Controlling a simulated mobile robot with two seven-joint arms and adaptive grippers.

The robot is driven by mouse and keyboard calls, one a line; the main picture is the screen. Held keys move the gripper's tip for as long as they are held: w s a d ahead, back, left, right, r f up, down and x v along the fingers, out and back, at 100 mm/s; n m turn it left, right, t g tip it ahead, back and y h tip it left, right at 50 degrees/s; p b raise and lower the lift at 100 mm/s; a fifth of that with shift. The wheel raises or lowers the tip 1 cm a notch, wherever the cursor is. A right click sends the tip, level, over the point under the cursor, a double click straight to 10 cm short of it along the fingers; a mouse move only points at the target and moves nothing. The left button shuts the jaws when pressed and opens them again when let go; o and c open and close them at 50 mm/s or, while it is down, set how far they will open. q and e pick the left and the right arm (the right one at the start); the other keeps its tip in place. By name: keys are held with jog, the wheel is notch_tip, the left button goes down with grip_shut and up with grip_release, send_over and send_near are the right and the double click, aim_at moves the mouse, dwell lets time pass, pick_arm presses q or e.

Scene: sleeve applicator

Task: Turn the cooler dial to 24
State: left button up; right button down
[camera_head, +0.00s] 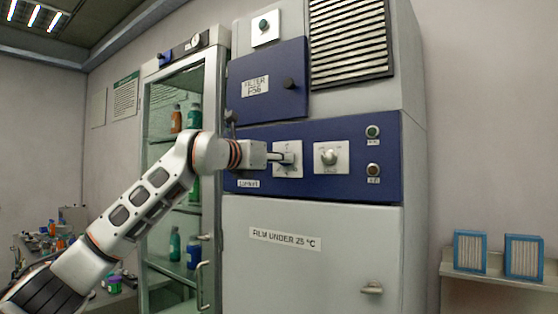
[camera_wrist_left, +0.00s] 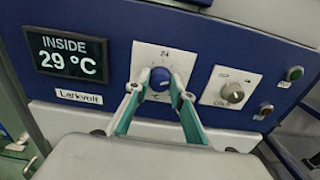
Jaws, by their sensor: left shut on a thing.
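The cooler dial (camera_wrist_left: 160,78) is a round blue knob on a white plate, with a 24 printed above it and °C below. In the head view its plate (camera_head: 291,171) is on the cooler's blue panel (camera_head: 250,181), and the knob is hidden behind my gripper. My left gripper (camera_head: 278,158) reaches the plate from the left. In the left wrist view its two fingers (camera_wrist_left: 161,92) are closed around the knob's sides. Where the dial points cannot be made out. A dark display (camera_wrist_left: 67,55) left of the dial reads INSIDE 29 °C. My right gripper is not in view.
A second, grey knob (camera_head: 329,157) is on a white plate just right of the dial, with green (camera_head: 372,132) and amber (camera_head: 373,170) buttons beyond it. A glass-door cabinet (camera_head: 147,125) stands left of the cooler. A shelf (camera_head: 500,281) with blue-framed filters is at right.

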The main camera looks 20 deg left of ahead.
pick_arm(q)
jog(key=shift+a+n+b, duration=0.15)
jog(key=shift+n+b, duration=1.9)
jog(key=shift+n, duration=4.35)
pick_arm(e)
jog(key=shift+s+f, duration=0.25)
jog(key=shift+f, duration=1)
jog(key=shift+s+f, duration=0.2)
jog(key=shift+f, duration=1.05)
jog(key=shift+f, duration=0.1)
pick_arm(q)
jog(key=o, duration=1.1)
jog(key=shift+o, duration=0.2)
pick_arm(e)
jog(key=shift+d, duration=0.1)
pick_arm(q)
jog(key=v, duration=1.2)
